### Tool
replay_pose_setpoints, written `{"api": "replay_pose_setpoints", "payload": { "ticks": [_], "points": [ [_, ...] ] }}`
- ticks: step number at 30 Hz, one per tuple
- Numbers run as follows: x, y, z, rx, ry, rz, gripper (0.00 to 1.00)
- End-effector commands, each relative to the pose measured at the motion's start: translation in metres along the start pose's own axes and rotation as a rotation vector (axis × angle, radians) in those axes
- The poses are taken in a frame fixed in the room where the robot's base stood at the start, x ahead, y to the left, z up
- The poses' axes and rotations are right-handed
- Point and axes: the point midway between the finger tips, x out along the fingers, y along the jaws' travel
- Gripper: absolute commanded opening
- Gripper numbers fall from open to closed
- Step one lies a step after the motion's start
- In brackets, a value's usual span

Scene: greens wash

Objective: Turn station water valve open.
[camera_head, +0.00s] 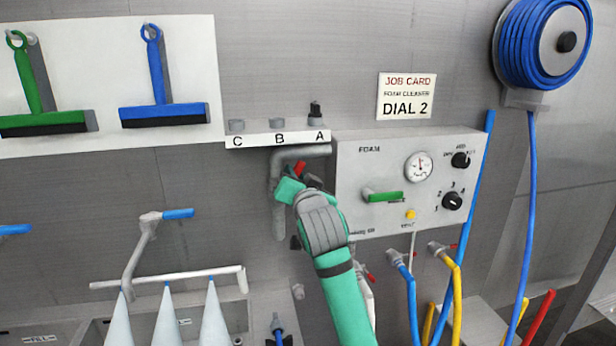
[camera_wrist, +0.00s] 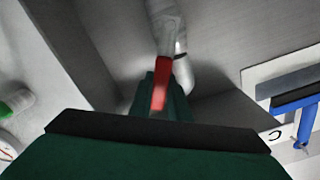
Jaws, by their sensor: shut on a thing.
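The red handle of the water valve (camera_head: 300,168) shows beside the grey pipe (camera_head: 277,205), just left of the foam box. My gripper (camera_head: 292,182) is at this handle, and its teal and grey body hides much of the valve. In the wrist view, the red handle (camera_wrist: 161,88) lies between the dark green fingers of my gripper (camera_wrist: 163,100), which are shut on it. The handle runs roughly along the pale pipe (camera_wrist: 168,30) there. How far the valve is turned cannot be told.
The foam box (camera_head: 362,220) with gauge, knobs and a green lever (camera_head: 383,197) is close on the right. A shelf lettered C, B, A (camera_head: 250,140) is just above. Hoses (camera_head: 457,290) hang at lower right. White cones (camera_head: 168,325) and a tap (camera_head: 145,245) are at lower left.

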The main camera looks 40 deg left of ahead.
Motion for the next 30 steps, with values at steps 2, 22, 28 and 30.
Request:
{"api": "replay_pose_setpoints", "payload": {
  "ticks": [2,22,28,30],
  "points": [
    [0.000,-0.002,-0.011,-0.007,0.022,-0.002,0.00],
    [0.001,-0.004,-0.004,-0.008,0.011,-0.006,0.36],
    [-0.005,-0.004,-0.004,-0.007,0.009,-0.008,0.36],
    [-0.011,-0.001,-0.005,-0.006,0.009,-0.007,0.36]
  ]
}}
